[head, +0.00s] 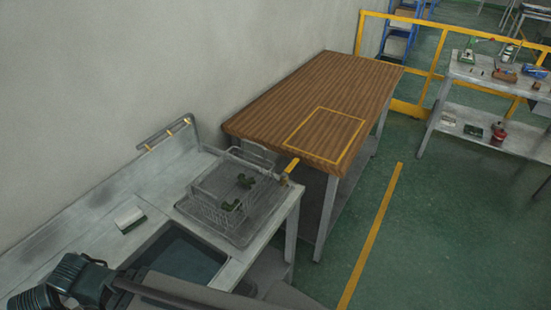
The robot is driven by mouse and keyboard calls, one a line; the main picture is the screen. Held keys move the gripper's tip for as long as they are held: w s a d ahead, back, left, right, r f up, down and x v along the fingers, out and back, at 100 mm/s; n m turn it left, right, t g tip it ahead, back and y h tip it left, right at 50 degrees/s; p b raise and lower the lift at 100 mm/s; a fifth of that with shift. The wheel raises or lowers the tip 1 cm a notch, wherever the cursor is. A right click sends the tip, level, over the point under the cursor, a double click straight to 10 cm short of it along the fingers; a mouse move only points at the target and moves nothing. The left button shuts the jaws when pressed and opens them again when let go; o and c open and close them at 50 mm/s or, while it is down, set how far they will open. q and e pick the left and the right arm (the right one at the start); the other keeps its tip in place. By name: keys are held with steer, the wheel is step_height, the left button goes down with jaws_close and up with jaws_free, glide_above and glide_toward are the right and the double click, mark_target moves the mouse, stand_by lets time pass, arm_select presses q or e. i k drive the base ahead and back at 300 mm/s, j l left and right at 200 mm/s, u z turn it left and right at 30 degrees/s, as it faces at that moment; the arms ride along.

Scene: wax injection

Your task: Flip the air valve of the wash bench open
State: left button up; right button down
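The wash bench (262,240) is a grey metal bench with a sink (185,262), at the lower left of the head view. A small brass-coloured valve with a yellow lever (291,166) is at its far right corner, beside the wire basket. The lever slants up and to the right; I cannot tell from its angle whether the valve is open or shut. Part of my own arm, dark and grey, crosses the bottom left over the sink's near side. Neither of my grippers shows in this view.
A wire basket (205,210) holding dark green pieces stands on a tray beside the valve. A small white-topped block (130,219) lies left of the sink. A pipe rail (168,133) runs along the wall. A brown-topped table (290,95) adjoins behind.

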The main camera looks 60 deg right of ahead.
mark_target(294, 163)
steer(key=z, duration=1.85)
steer(key=k+z, duration=0.25)
steer(key=i, duration=0.25)
